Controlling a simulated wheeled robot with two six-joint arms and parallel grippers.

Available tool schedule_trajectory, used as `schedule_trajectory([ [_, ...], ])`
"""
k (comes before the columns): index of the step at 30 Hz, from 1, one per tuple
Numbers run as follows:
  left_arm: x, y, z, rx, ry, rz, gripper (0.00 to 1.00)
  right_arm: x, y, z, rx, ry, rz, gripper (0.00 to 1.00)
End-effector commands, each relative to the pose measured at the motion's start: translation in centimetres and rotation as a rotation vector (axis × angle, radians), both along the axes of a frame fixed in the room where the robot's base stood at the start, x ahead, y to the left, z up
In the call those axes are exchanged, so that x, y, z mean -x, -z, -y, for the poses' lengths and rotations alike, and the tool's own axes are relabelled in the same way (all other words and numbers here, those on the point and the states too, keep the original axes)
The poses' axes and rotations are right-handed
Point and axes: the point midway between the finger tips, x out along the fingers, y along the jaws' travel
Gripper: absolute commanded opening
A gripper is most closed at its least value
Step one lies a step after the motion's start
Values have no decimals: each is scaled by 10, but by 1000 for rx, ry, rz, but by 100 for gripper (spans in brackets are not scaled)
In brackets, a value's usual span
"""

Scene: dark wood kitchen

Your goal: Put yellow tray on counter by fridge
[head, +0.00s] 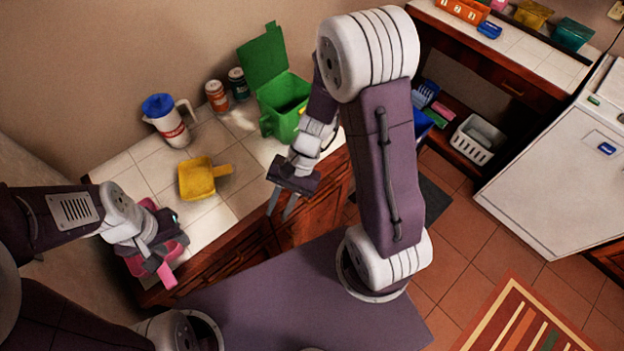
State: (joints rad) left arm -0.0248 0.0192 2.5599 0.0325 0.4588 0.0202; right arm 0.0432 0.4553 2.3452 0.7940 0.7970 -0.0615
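A yellow tray (197,180) with a short handle pointing right lies on the tiled counter at left. My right gripper (281,207) is right of it, by the counter's front edge, fingers downward with a gap and nothing between them. My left gripper (162,250) is over a pink tray (137,266) with a handle, below the yellow one in the picture; its fingers are hard to make out, and I cannot tell if it touches the pink tray. The counter by the fridge (524,52) is at upper right, beside the white fridge (553,172).
A blue-lidded pitcher (167,119), two cans and an open green bin (282,95) stand behind the yellow tray. Orange, blue, yellow and teal items line the back of the far counter; its front is clear. A white basket (478,139) sits on the shelf below.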

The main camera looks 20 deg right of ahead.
Motion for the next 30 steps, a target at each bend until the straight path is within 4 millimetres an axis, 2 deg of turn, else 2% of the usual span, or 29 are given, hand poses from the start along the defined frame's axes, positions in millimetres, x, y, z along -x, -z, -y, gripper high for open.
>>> schedule_trajectory([
  [1, 0, 0, 0, 0, 0, 0, 38, 8, -5, 24, 107, -132, 99, 24],
  [4, 0, 0, 0, 0, 0, 0, 38, 9, -14, 70, 300, -371, 290, 24],
  [6, 0, 0, 0, 0, 0, 0, 38, 2, -23, 89, 389, -489, 396, 24],
  [9, 0, 0, 0, 0, 0, 0, 38, -6, -31, 102, 458, -583, 486, 24],
  [30, 0, 0, 0, 0, 0, 0, 38, -8, -33, 106, 475, -610, 506, 24],
])
